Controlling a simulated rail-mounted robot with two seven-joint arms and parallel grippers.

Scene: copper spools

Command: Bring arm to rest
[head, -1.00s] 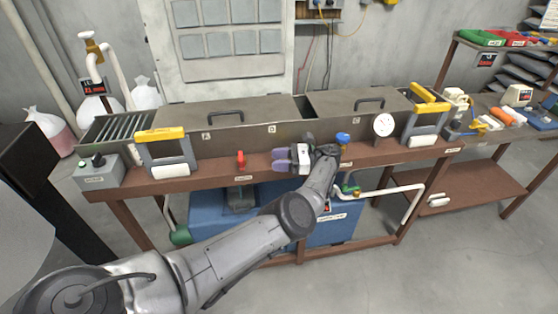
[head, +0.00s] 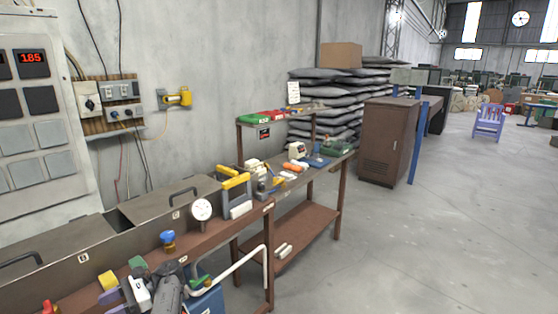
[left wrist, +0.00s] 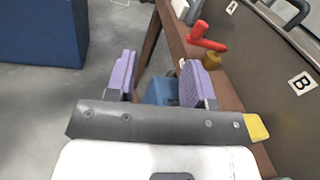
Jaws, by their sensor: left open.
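My left gripper (head: 112,303) is at the lower left edge of the head view, over the front of the brown bench (head: 205,243). Its arm is mostly cut off by the bottom edge. In the left wrist view its two purple fingers stand wide apart with nothing between them (left wrist: 160,82). The bench edge and a red valve handle (left wrist: 204,37) on a brass fitting (left wrist: 211,60) lie beyond the right finger, apart from it as far as I can tell. My right gripper is not in view.
A blue-knobbed valve (head: 168,240), a round gauge (head: 202,209) and a yellow-handled frame (head: 237,190) stand along the bench. A white pipe (head: 240,262) runs below its front. A shelved table (head: 308,224) stands beyond. The floor at right (head: 420,250) is clear.

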